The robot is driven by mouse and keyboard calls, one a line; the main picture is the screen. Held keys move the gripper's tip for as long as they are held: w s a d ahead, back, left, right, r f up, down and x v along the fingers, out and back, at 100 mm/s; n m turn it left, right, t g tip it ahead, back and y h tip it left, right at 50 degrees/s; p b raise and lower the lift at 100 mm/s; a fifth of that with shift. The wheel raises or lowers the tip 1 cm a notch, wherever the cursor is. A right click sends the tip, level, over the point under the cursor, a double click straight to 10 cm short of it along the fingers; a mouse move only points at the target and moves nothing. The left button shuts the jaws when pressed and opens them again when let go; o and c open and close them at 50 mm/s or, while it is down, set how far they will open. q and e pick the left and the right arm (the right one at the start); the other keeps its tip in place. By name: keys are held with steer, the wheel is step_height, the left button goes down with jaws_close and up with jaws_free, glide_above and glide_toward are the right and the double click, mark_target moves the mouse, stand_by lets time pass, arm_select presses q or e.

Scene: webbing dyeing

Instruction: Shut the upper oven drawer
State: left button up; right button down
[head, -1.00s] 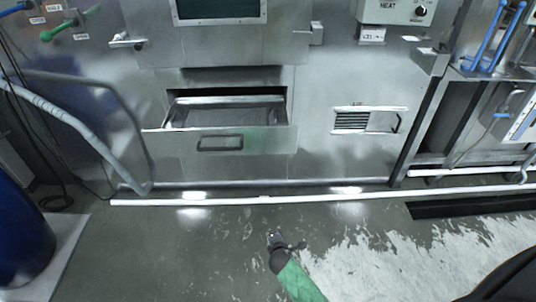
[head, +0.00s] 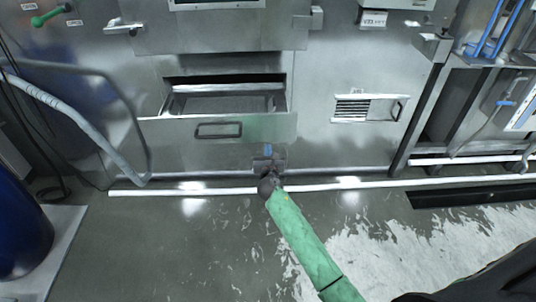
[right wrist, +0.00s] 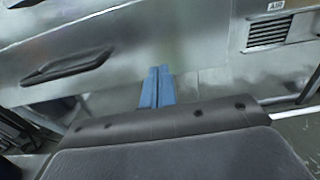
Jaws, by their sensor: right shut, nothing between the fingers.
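The upper oven drawer (head: 262,130) stands pulled out from the steel oven front, its open top and hollow inside showing in the head view. Its dark bar handle (head: 218,130) is on the drawer front, and the handle also shows at the left in the right wrist view (right wrist: 68,66). My right gripper (head: 268,150) is shut and empty, just below the right part of the drawer front in the head view. Its blue fingers (right wrist: 157,88) lie together in the right wrist view, pointing toward the steel front. I cannot tell whether they touch it. My left gripper is not in view.
A vented panel (head: 366,108) is to the right of the drawer. A grey hose and rail (head: 85,125) stand at the left, near a blue barrel (head: 22,225). A white pipe (head: 150,191) runs along the floor before the oven. The floor in front is open.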

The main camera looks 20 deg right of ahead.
mark_target(267, 130)
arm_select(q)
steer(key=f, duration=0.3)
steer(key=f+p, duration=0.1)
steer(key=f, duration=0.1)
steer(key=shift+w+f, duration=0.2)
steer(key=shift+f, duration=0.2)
arm_select(e)
steer(key=x, duration=0.9)
steer(key=shift+s+f, duration=0.1)
